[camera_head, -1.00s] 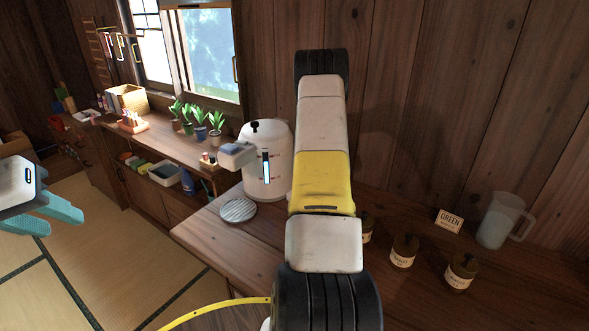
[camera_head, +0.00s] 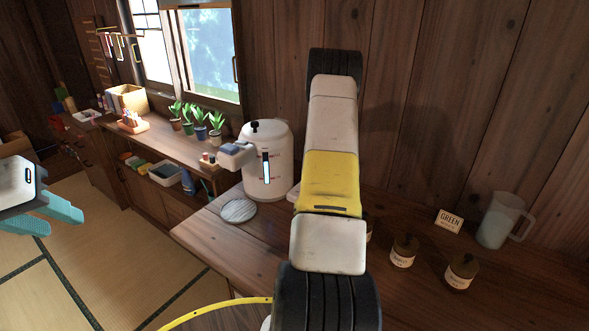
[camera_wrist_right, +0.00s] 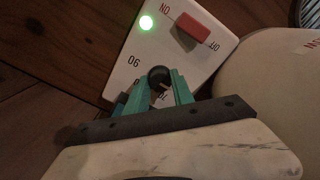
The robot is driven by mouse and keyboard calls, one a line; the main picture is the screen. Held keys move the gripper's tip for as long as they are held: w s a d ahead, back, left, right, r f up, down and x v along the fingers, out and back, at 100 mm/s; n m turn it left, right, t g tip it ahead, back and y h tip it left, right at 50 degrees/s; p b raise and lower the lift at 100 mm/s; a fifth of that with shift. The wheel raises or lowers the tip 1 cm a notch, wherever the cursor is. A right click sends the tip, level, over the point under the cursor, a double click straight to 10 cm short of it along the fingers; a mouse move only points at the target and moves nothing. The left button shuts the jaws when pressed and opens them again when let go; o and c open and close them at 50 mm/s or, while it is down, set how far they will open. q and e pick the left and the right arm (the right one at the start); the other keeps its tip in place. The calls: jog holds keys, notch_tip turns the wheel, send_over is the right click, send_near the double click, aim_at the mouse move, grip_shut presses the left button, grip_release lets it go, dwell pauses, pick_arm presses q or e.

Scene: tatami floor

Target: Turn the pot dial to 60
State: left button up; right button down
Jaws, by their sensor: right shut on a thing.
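The white pot (camera_head: 265,165) stands on the wooden counter, with a black knob on its lid and a lit blue gauge on its front. In the right wrist view, a white control panel (camera_wrist_right: 128,75) beside the pot has a red switch (camera_wrist_right: 194,31), a lit green lamp (camera_wrist_right: 146,22) and upside-down printed numbers. My right gripper (camera_wrist_right: 161,85) is shut on the dark round dial (camera_wrist_right: 159,76) there. The dial's pointer setting is not clear. In the head view my right arm hides this gripper and the dial. My left gripper (camera_head: 45,215) is open and empty at the far left, away from the counter.
A round metal disc (camera_head: 239,210) lies in front of the pot. Potted plants (camera_head: 201,126) line the shelf under the window. The counter's front left is clear.

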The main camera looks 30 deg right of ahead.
jog(key=shift+w, duration=0.1)
dwell(0.4)
jog(key=c, duration=1.1)
grip_release()
jog(key=shift+r, duration=3.9)
jog(key=shift+r, duration=0.1)
